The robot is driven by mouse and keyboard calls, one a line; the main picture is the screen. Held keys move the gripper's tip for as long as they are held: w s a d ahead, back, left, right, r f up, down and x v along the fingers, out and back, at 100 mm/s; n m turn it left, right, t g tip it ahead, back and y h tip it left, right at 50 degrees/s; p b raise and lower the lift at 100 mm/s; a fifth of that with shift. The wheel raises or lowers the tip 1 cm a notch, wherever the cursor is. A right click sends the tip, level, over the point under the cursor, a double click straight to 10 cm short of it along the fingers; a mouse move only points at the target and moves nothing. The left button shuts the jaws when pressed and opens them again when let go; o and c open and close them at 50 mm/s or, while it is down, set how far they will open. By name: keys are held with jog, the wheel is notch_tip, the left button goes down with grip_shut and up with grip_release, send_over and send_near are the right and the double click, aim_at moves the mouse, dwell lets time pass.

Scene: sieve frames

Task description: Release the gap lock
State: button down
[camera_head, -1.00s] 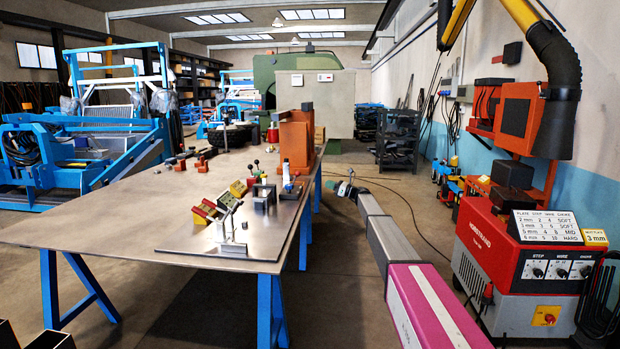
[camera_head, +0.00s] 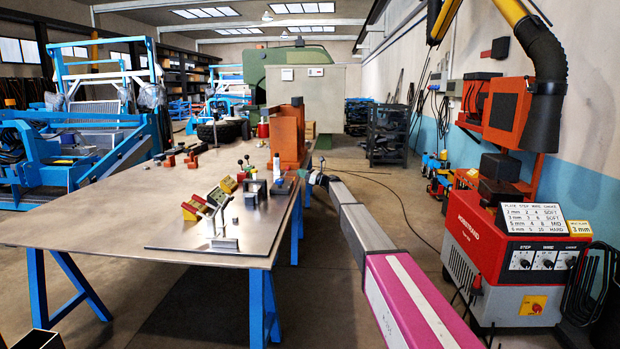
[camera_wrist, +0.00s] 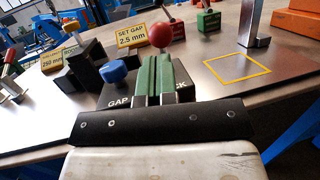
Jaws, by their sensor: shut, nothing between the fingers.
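My gripper (camera_wrist: 157,68) is shut and empty, its two green fingers side by side. In the wrist view the fingers lie over a black block (camera_wrist: 112,100) whose lettering reads "GAP" and, partly hidden, "CK". A red ball knob (camera_wrist: 161,33) shows just beyond the fingertips; contact cannot be told, and its stem is hidden. A blue knob (camera_wrist: 113,72) sits left of the fingers. In the head view my gripper (camera_head: 318,178) is at the table's right edge, beside the fixtures.
The steel table (camera_head: 110,225) carries several small fixtures and an orange block (camera_head: 288,135). In the wrist view, a metal post (camera_wrist: 254,25) stands behind a yellow-outlined square (camera_wrist: 236,68). A red welding machine (camera_head: 490,255) stands to the right; bare floor lies between.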

aim_at(287, 167)
jog(key=shift+x, duration=1.75)
jog(key=shift+a+r, duration=0.1)
jog(key=shift+r, duration=0.05)
jog(key=shift+a+r+n+h, duration=0.3)
jog(key=shift+a+r+h, duration=0.3)
jog(key=shift+h, duration=0.4)
jog(key=a+h, duration=0.1)
jog(key=a+r+h, duration=0.1)
jog(key=a+g+h, duration=0.1)
jog(key=h, duration=0.1)
jog(key=shift+w+r+n, duration=0.1)
jog(key=shift+r+n, duration=0.2)
jog(key=a+h, duration=0.2)
jog(key=shift+r+g+h, duration=0.15)
jog(key=shift+g+h, duration=0.15)
jog(key=shift+h, duration=0.1)
jog(key=shift+a, duration=0.65)
